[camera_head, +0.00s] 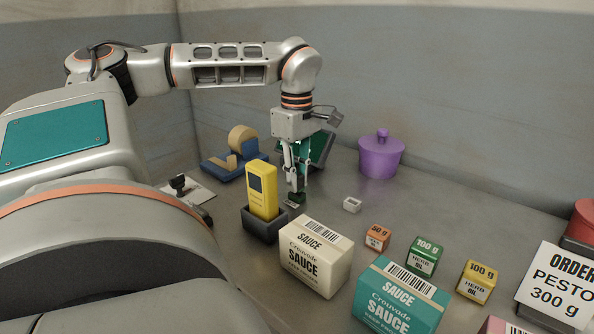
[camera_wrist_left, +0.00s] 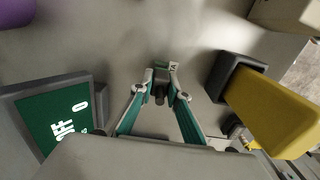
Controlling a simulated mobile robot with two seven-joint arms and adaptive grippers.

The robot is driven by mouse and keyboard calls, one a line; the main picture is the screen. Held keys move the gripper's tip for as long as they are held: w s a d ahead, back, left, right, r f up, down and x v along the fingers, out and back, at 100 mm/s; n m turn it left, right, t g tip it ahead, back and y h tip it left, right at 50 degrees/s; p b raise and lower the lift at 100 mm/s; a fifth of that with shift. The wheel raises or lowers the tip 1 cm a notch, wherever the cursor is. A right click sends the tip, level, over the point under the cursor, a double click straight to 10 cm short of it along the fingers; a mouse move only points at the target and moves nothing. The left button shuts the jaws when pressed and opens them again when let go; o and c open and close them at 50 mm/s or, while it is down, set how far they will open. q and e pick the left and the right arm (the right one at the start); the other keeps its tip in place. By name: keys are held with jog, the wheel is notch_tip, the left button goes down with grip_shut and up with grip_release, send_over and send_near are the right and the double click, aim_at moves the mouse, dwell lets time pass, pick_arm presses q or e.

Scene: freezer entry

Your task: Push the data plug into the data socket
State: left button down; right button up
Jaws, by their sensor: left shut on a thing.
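My left gripper (camera_head: 297,190) points down over the counter beside the yellow handheld device (camera_head: 262,192). In the left wrist view its fingers (camera_wrist_left: 160,73) are closed around a small dark piece, which looks like the data plug (camera_wrist_left: 160,90). Whether plug and socket touch is hidden by the fingers. The yellow device (camera_wrist_left: 272,112) stands in a dark holder (camera_head: 262,225). My right gripper is out of view.
A green display (camera_head: 322,148) stands behind the gripper; it reads OFF in the wrist view (camera_wrist_left: 62,122). A purple pot (camera_head: 381,157), a small white block (camera_head: 352,204), a cream sauce box (camera_head: 315,262) and a blue tape dispenser (camera_head: 228,165) stand around. Bare counter lies right of the gripper.

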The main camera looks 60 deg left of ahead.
pick_arm(q)
jog(key=shift+f, duration=0.3)
jog(key=c, duration=1.9)
grip_release()
jog(key=shift+f, duration=0.1)
jog(key=shift+r, duration=0.2)
notch_tip(320, 180, up, 12)
jog(key=shift+f, duration=0.15)
